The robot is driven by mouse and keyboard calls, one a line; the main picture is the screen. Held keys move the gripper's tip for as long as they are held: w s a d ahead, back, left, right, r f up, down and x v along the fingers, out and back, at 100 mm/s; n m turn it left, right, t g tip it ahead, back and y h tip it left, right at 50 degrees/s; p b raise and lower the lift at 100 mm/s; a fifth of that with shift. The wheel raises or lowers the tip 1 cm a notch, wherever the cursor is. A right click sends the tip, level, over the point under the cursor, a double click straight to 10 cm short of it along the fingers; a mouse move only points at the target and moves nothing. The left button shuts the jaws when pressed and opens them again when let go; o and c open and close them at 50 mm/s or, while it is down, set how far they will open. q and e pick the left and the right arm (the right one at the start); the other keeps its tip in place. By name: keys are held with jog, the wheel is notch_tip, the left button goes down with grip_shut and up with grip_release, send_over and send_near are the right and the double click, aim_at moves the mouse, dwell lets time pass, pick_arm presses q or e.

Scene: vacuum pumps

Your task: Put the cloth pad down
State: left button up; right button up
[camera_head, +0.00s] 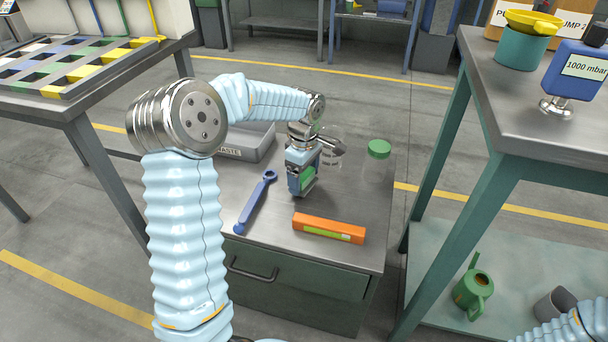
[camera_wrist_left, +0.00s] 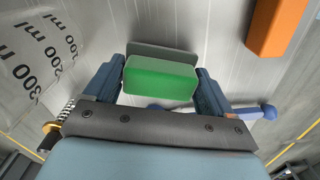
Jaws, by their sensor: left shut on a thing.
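My left gripper (camera_head: 302,190) points down over the metal top of a small cabinet (camera_head: 262,235). It is shut on a green pad (camera_head: 309,178), taken to be the cloth pad. In the left wrist view the green pad (camera_wrist_left: 160,78) sits between the two fingers (camera_wrist_left: 163,90), with a grey flat area along its far side. I cannot tell whether the pad touches the cabinet top. My right gripper is out of view; only part of my right arm shows at the lower right.
A blue wrench (camera_head: 256,202) lies left of the gripper, and an orange box (camera_head: 329,228) lies in front. A green-lidded jar (camera_head: 378,160) stands right, a clear beaker (camera_wrist_left: 38,50) close behind. A grey waste tray (camera_head: 245,146) is at the back left. Taller tables flank the cabinet.

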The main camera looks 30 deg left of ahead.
pick_arm(q)
jog(key=shift+f, duration=0.6)
jog(key=shift+f+b, duration=0.25)
jog(key=shift+b, duration=0.2)
jog(key=o, duration=0.8)
jog(key=shift+r, duration=0.15)
notch_tip(320, 180, up, 14)
jog(key=shift+f+p, duration=0.2)
jog(key=shift+p, duration=0.55)
grip_shut()
jog(key=shift+s, duration=0.1)
dwell(0.6)
